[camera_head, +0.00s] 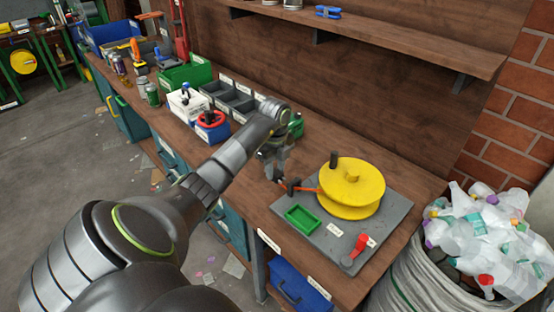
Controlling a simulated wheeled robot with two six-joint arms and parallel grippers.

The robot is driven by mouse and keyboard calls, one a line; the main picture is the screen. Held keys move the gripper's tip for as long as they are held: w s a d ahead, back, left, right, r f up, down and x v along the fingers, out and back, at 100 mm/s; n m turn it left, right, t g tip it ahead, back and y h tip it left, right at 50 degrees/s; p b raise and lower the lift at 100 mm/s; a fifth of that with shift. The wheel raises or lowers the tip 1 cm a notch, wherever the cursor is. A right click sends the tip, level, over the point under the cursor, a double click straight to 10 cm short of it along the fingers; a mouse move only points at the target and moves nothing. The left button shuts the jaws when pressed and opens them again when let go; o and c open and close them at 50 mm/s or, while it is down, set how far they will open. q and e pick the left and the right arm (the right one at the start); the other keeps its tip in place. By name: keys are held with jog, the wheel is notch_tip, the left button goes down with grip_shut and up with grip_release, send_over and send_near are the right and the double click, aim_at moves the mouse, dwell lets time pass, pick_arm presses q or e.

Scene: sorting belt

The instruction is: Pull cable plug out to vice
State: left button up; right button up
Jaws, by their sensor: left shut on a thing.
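A yellow cable reel (352,182) lies on a grey base plate (330,262) on the workbench. A short orange cable (308,190) runs from its left side to a dark cable plug (292,187). My left gripper (279,178) reaches in from the left and is shut on the plug, just left of the reel and close above the bench. The fingers partly hide the contact. A green thing (297,125), perhaps the vice, shows behind my left wrist and is mostly hidden. My right gripper is out of view.
The plate also holds a green tray (301,218) and a red lever (359,246). Grey bins (232,98), a blue container (212,127) and a white box (187,104) stand farther left. A sack of bottles (415,275) is at right. A shelf (400,40) hangs above.

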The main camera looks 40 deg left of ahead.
pick_arm(q)
jog(key=w+a+b, duration=0.1)
jog(key=a+b, duration=0.5)
jog(key=a, duration=0.6)
jog(key=shift+a+b, duration=0.15)
jog(key=shift+b, duration=0.25)
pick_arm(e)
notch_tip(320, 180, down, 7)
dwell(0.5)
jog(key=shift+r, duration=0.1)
